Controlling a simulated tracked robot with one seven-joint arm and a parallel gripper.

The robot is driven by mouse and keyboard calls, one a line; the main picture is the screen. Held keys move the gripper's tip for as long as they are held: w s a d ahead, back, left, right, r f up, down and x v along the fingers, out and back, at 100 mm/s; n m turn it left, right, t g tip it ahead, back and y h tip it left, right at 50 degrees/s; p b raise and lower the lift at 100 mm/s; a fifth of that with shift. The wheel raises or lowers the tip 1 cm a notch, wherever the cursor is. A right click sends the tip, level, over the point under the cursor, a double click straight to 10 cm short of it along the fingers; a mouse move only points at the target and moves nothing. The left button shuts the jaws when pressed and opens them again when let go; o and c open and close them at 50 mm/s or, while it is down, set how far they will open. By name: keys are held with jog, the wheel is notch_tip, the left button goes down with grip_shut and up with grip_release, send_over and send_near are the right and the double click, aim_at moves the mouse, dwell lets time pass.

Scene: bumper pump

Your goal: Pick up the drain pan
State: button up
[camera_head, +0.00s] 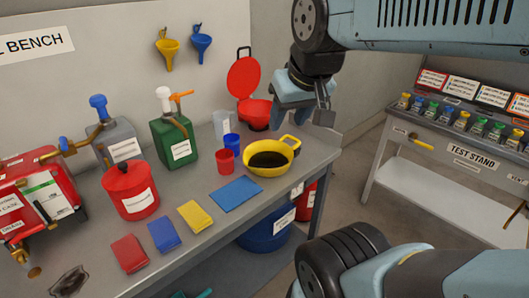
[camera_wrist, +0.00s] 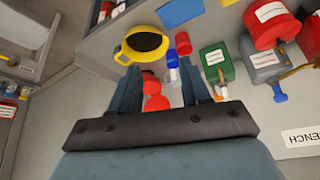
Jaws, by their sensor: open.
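The drain pan (camera_head: 284,162) is a yellow round pan with dark liquid inside and a loop handle at its upper right. It sits on the grey bench near the right edge. In the wrist view the drain pan (camera_wrist: 133,50) is at the upper left, beyond the fingers. My gripper (camera_head: 325,117) is above and behind the pan at the bench's right end, apart from it. The wrist view shows my gripper (camera_wrist: 165,78) with its two fingers spread and nothing held between them; red objects and a blue cup show past them.
A red cup (camera_head: 225,161), a blue cup (camera_head: 232,142) and a clear beaker stand left of the pan. A red open-lidded container (camera_head: 255,112) stands behind. A blue mat (camera_head: 236,194) lies in front. Green and grey jugs and a red can are further left.

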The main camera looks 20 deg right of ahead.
jog(key=w+a+f+g+y, duration=0.2)
jog(key=w+f+g+y, duration=0.35)
jog(key=f, duration=0.25)
jog(key=m+t, duration=1.2)
jog(key=t, duration=0.5)
send_near(289, 136)
jog(key=x, duration=0.8)
jog(key=shift+w+d+f, duration=0.3)
jog(key=shift+w, duration=0.1)
jog(key=shift+c, duration=0.5)
